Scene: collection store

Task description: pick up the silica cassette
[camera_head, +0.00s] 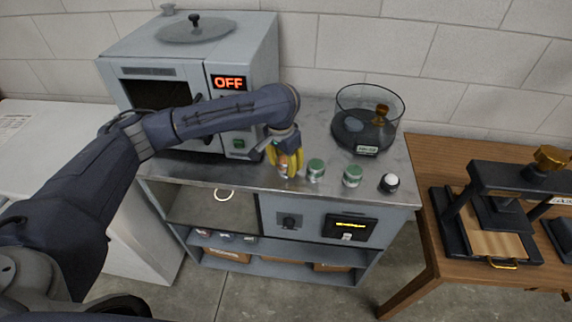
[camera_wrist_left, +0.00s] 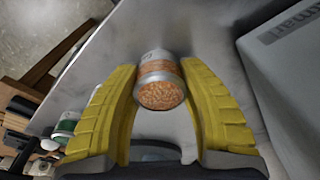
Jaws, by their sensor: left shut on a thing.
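A small cylindrical silica cassette (camera_wrist_left: 160,92) with orange beads at its end and a pale band sits between the yellow fingers of my left gripper (camera_wrist_left: 160,85) in the left wrist view. The fingers are shut on its sides. In the head view my left gripper (camera_head: 288,166) points down at the front of the grey counter, and the cassette (camera_head: 284,164) shows partly between the fingers. I cannot tell whether its base still touches the counter. My right gripper is not in view.
Two green-and-white cassettes (camera_head: 316,170) (camera_head: 352,176) and a dark white-topped knob (camera_head: 389,183) stand to the right along the counter's (camera_head: 230,177) front edge. A glass vessel (camera_head: 368,120) stands behind them. A grey oven (camera_head: 190,80) reading OFF is at the back left. A wooden table (camera_head: 425,160) holds a press.

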